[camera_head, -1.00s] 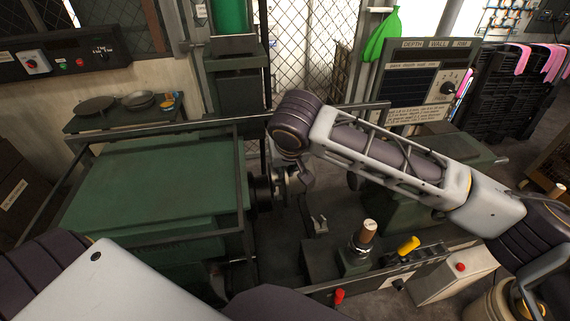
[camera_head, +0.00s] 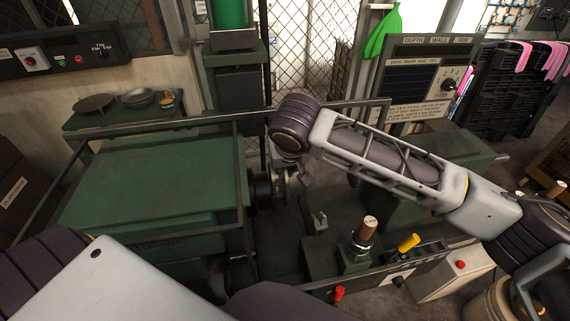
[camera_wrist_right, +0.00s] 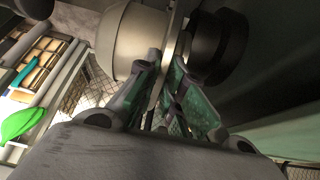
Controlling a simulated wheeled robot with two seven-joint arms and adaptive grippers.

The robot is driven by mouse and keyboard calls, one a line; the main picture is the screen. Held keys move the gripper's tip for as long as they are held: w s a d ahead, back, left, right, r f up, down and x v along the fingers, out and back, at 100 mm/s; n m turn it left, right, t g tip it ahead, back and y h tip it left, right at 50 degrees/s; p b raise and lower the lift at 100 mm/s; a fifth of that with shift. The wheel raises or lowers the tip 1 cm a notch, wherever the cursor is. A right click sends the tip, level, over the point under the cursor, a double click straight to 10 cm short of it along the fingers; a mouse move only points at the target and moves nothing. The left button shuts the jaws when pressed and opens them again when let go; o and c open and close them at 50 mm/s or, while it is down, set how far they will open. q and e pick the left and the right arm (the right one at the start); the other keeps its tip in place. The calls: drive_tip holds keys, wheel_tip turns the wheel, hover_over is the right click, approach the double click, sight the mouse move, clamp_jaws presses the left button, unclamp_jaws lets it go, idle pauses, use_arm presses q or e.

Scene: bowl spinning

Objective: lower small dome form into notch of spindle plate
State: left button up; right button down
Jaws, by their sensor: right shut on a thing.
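The small dome form (camera_wrist_right: 128,42) is a pale metal, rounded piece with a bright flange, at the top of the right wrist view. My right gripper (camera_wrist_right: 165,62) is shut on it, with its green-padded fingers at the flange. In the head view the right gripper (camera_head: 293,180) is small and partly hidden by my arm, beside the dark spindle plate (camera_head: 262,189). The plate also shows as a dark round part (camera_wrist_right: 222,45) just right of the form. I cannot make out the notch, nor whether form and plate touch. My left gripper is out of view.
The green machine housing (camera_head: 150,185) with its dark rail frame stands left of the spindle. A grey bracket (camera_head: 318,222), a post with a wooden knob (camera_head: 368,230) and a yellow handle (camera_head: 408,243) stand at the right. A display panel (camera_head: 428,80) is behind my right arm.

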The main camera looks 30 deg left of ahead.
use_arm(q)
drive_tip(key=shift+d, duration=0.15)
use_arm(e)
drive_tip(key=shift+f, duration=0.35)
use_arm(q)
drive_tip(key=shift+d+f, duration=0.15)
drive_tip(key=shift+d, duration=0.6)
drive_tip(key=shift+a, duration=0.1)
use_arm(e)
drive_tip(key=shift+f, duration=0.1)
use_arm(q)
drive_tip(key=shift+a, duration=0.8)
use_arm(e)
drive_tip(key=shift+f, duration=0.15)
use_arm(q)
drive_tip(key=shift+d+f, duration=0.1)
use_arm(e)
drive_tip(key=shift+f, duration=0.15)
drive_tip(key=shift+f+b, duration=0.35)
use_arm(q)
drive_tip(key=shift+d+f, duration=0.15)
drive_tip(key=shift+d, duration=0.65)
